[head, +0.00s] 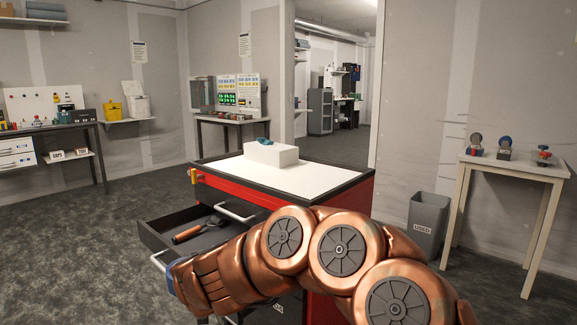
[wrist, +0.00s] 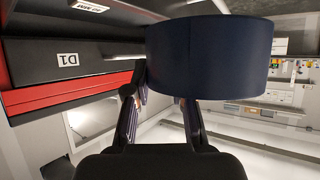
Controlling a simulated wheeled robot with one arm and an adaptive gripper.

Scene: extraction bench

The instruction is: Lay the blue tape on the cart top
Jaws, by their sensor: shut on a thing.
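The blue tape (wrist: 210,55) is a wide dark blue roll, seen large and close in the wrist view. My gripper (wrist: 164,103) is shut on it, with one finger at each side of its near edge. The cart top (head: 315,185) is white with a dark rim, on a red cart in the head view. My arm bends low in front of the cart, and its end is at the cart's left front, below the top's level. My fingers are hidden in the head view; a small blue patch shows at the arm's end.
A white box (head: 271,154) with a small blue-teal item (head: 264,141) stands on the cart top's far left; the rest is bare. An open drawer (head: 170,226) holds a wooden-handled tool (head: 188,233). A grey bin (head: 427,225) and side table (head: 515,166) stand right.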

